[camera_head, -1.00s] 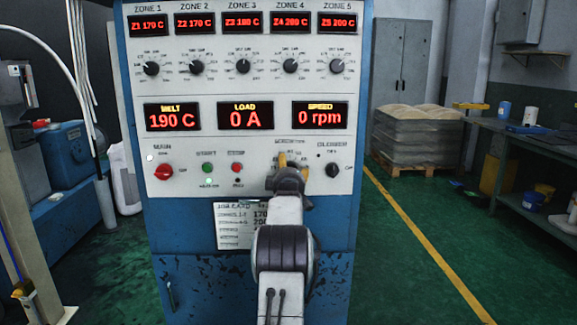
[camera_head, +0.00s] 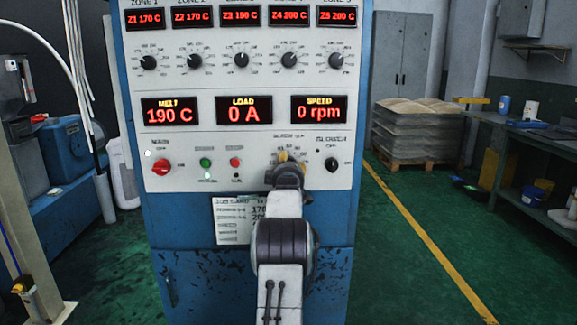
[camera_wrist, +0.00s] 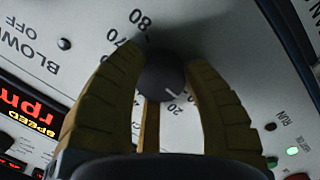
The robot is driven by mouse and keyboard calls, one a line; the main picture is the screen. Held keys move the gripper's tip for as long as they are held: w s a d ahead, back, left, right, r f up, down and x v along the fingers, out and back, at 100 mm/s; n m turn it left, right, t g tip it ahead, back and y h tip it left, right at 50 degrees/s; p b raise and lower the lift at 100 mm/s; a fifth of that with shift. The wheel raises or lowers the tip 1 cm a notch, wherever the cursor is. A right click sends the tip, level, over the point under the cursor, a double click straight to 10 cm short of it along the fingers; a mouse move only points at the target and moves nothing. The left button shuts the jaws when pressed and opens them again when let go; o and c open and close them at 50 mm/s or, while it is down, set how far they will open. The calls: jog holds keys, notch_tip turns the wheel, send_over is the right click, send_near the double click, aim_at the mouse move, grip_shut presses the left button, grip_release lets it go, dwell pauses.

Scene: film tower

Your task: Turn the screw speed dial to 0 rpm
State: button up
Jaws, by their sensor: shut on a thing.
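The screw speed dial is a dark round knob (camera_wrist: 163,78) on the white control panel (camera_head: 262,140). In the wrist view its scale is seen rotated, with 80 and 20 legible. A short white mark on the knob points toward the area near 20. My gripper (camera_wrist: 166,62) is shut on the dial, with one yellow-brown finger on each side. In the head view my gripper (camera_head: 286,157) covers the dial and much of its scale. The red speed display (camera_head: 319,111) reads 0 rpm.
The load display (camera_head: 244,113) reads 0 A. The blower knob (camera_head: 331,164) is close on the right. The green start button (camera_head: 205,162), red button (camera_head: 235,162) and red main switch (camera_head: 161,167) are to the left.

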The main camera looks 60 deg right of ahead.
jog(key=shift+c, duration=0.6)
jog(key=shift+n+b, duration=0.3)
jog(key=shift+b, duration=0.25)
jog(key=shift+a+f+n+b, duration=0.1)
jog(key=shift+n+b, duration=0.5)
jog(key=shift+b, duration=0.2)
jog(key=shift+w+n+b, duration=0.15)
jog(key=shift+n+b, duration=0.85)
jog(key=shift+n, duration=1.1)
